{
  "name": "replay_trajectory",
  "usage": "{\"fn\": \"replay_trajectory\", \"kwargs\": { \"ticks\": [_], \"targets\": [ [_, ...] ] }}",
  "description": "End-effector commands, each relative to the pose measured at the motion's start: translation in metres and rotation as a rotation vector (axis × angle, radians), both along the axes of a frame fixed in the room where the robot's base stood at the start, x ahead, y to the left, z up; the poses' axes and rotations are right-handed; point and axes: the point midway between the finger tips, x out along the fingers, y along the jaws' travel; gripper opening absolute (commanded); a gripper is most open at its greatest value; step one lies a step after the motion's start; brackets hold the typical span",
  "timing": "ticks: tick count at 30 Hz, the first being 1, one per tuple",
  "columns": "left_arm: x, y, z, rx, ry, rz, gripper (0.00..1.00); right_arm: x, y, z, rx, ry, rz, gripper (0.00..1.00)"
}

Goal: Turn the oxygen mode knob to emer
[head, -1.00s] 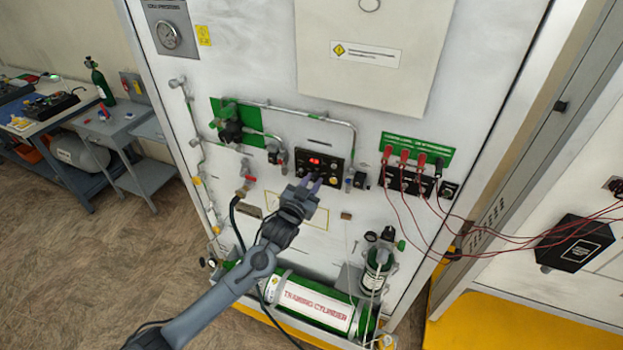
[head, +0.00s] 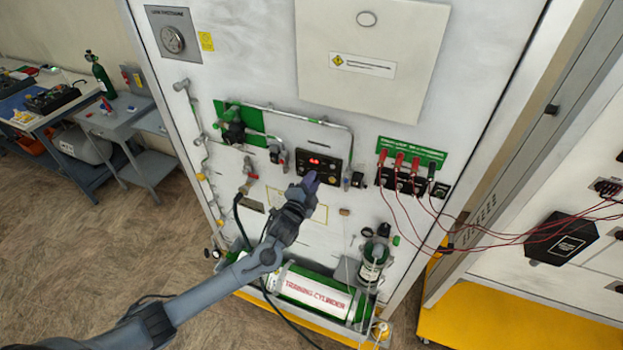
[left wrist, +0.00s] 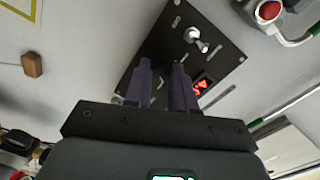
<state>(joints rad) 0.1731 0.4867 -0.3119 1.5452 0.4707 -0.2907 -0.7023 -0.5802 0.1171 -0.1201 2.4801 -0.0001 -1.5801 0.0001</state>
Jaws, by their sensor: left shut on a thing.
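A black control panel (head: 333,163) with a lit red display (head: 314,161) is set in the white trainer board. In the left wrist view the panel (left wrist: 225,52) appears tilted, with the red display (left wrist: 201,86) right of my fingers and a silver control (left wrist: 193,36) above them. My left gripper (head: 311,179) reaches the panel's lower part; in the left wrist view its two purple fingers (left wrist: 162,68) are close together against the panel. They are shut on a knob there, which they hide. Its pointer and the panel's lettering cannot be read. My right gripper is not in view.
Pipes and valves (head: 232,130) run left of and above the panel. Red leads (head: 405,190) hang from a terminal block on the right. A green and white training cylinder (head: 315,295) lies below. Floor at the left is clear.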

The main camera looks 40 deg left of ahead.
Motion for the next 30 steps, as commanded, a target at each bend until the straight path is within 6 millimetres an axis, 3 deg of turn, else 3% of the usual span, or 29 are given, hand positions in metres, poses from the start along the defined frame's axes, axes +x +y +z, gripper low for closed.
{"fn": "replay_trajectory", "kwargs": {
  "ticks": [15,30],
  "targets": [
    [0.0,0.0,0.001,0.333,0.098,-0.001,0.0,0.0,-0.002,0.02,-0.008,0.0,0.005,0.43],
    [0.0,0.0,0.0,0.393,0.116,0.0,0.0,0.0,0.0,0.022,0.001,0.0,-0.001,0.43]
  ]
}}
